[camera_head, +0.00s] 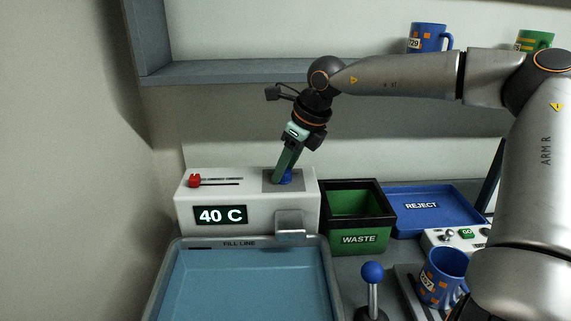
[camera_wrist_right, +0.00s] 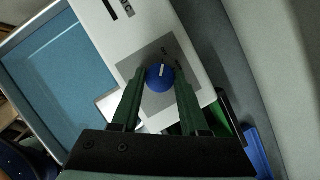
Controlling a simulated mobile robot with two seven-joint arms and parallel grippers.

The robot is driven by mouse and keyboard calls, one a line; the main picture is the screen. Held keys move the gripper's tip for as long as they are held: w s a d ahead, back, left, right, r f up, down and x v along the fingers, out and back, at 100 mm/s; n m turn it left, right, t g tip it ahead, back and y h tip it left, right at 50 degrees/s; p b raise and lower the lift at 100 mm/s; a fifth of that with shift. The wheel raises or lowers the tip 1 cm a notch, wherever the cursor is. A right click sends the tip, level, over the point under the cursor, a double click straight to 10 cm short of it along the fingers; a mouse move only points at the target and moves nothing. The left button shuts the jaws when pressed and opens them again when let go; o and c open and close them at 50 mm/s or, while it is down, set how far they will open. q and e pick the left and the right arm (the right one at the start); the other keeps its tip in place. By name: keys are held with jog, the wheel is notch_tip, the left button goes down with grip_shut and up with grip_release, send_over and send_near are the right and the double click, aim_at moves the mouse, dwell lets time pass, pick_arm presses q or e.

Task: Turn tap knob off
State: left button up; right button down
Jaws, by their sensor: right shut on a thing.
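The blue tap knob (camera_head: 286,176) sits on a grey plate on top of the white tap unit (camera_head: 250,218), which shows 40 C on its front. In the right wrist view the knob (camera_wrist_right: 160,77) has a white pointer line on its top. My right gripper (camera_head: 281,180) points down onto the knob, and its green fingers (camera_wrist_right: 160,80) are on both sides of it, shut on it. The grey spout (camera_head: 290,222) is on the unit's front. The basin (camera_head: 240,285) below it holds blue water. My left gripper is not in view.
A green waste bin (camera_head: 358,220) and a blue reject tray (camera_head: 430,210) stand to the right. A blue-knobbed lever (camera_head: 372,273) and a blue mug (camera_head: 442,277) are in front. Mugs stand on the shelf (camera_head: 230,73) above.

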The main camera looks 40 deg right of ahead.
dwell(0.4)
jog(key=shift+c, duration=2.1)
grip_release()
jog(key=v, duration=1.2)
jog(key=shift+s+r, duration=0.15)
jog(key=shift+r, duration=0.1)
